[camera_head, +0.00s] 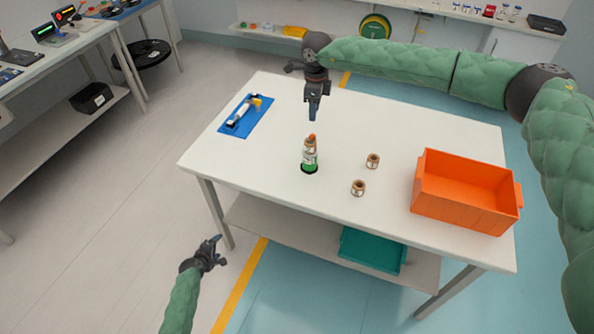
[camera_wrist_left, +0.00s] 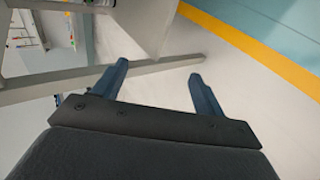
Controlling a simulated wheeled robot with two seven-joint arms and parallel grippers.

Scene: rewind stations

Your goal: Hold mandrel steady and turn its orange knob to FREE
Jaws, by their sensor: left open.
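The mandrel (camera_head: 310,159) stands upright on the white table, with a green and white body and a dark base. Its orange knob (camera_head: 311,138) is on top. My right gripper (camera_head: 313,117) points down just above the knob, apparently apart from it. Its fingers overlap in this view, so its opening is unclear. My left gripper (camera_head: 217,245) is low, off the table's front left side, far from the mandrel. The left wrist view shows its two blue fingers (camera_wrist_left: 157,82) spread apart with nothing between them. The knob's markings are too small to read.
Two small brown and white spools (camera_head: 373,160) (camera_head: 358,188) stand right of the mandrel. An orange bin (camera_head: 465,207) is at the table's right end. A blue mat (camera_head: 260,118) with a white and black tool lies left. A teal tray (camera_head: 372,250) sits on the lower shelf.

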